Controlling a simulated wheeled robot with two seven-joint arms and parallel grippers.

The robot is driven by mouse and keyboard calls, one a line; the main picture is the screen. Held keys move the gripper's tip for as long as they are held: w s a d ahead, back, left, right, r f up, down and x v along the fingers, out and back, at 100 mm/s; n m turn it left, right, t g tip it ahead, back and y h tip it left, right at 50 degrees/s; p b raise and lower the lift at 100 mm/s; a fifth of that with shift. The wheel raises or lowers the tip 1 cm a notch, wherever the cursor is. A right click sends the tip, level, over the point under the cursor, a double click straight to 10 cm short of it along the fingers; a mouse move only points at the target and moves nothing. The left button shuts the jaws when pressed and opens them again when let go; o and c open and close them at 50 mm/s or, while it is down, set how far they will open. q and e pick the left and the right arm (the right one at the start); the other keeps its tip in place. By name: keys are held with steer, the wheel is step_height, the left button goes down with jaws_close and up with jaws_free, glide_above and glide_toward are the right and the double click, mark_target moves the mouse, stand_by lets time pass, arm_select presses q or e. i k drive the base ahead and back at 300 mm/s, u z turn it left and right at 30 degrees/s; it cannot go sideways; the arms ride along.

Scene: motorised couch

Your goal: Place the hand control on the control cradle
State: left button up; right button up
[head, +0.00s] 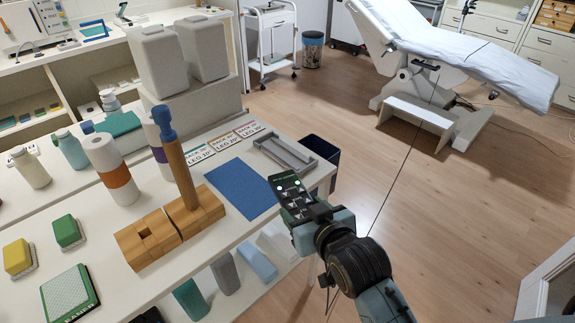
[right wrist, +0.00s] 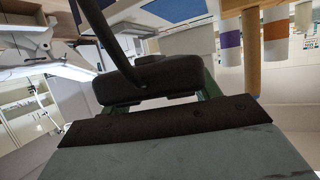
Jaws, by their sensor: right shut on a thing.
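The hand control (head: 287,191) is a dark handset with a lit display and light buttons. My right gripper (head: 304,212) is shut on its lower end and holds it tilted near the table's right edge. In the right wrist view the hand control (right wrist: 145,80) shows as a dark block between the fingers, with a black cable (right wrist: 92,35) leading away. The control cradle (head: 270,149) is a grey, open, tray-like holder on the table, beyond the handset and apart from it. It looks empty. My left gripper is not clearly seen.
A blue mat (head: 240,188) lies left of the handset. A wooden block with an upright post (head: 182,175) stands further left. Label cards (head: 225,143) lie behind the mat. A dark bin (head: 320,150) stands beyond the table edge. A thin cable (head: 402,165) runs towards the couch (head: 455,50).

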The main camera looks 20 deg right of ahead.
mark_target(284, 153)
steer(key=k, duration=0.25)
steer(key=z, duration=1.9)
steer(key=i, duration=3.15)
steer(key=u, duration=4.3)
